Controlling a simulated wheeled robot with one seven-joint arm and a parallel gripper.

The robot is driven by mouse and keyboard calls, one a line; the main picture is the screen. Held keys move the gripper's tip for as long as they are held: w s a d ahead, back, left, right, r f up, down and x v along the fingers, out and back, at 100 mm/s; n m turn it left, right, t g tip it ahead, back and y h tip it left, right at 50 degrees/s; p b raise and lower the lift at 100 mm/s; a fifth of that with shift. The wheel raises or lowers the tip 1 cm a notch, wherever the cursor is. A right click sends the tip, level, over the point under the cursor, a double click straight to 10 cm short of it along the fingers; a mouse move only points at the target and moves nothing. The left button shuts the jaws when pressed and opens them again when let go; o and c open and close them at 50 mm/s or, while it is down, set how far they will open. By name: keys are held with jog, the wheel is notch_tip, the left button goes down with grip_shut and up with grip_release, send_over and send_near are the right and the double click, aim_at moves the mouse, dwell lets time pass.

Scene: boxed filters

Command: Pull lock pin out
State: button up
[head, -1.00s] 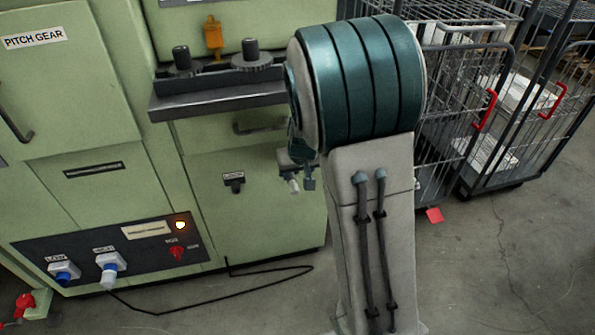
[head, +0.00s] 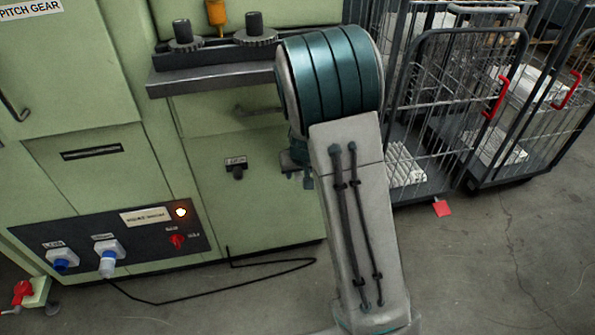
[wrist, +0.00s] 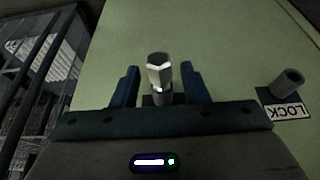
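A short cylindrical pin (wrist: 288,82) with a LOCK label (wrist: 288,111) stands out from the green cabinet at the right of the wrist view. In the head view it is a small dark pin (head: 237,173) under its label. My gripper (wrist: 159,84) is open near the cabinet face, to one side of the labelled pin and apart from it. A shiny faceted metal piece (wrist: 158,70) shows between the fingers, with gaps on both sides. I cannot tell what it is fixed to. In the head view my arm mostly hides the gripper (head: 297,172).
A grey ledge with two dark knobs (head: 255,30) juts out above the labelled pin. A control panel (head: 130,225) with plugs and a lit lamp is low on the cabinet. A black cable (head: 215,292) lies on the floor. Wire cage carts (head: 440,110) stand at right.

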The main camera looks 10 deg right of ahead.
grip_shut()
jog(key=shift+s, duration=0.1)
jog(key=shift+s, duration=0.1)
jog(key=s+b, duration=0.1)
jog(key=s, duration=0.5)
dwell(1.3)
jog(key=shift+s, duration=0.2)
jog(key=s, duration=0.8)
jog(key=shift+s, duration=0.4)
dwell(0.4)
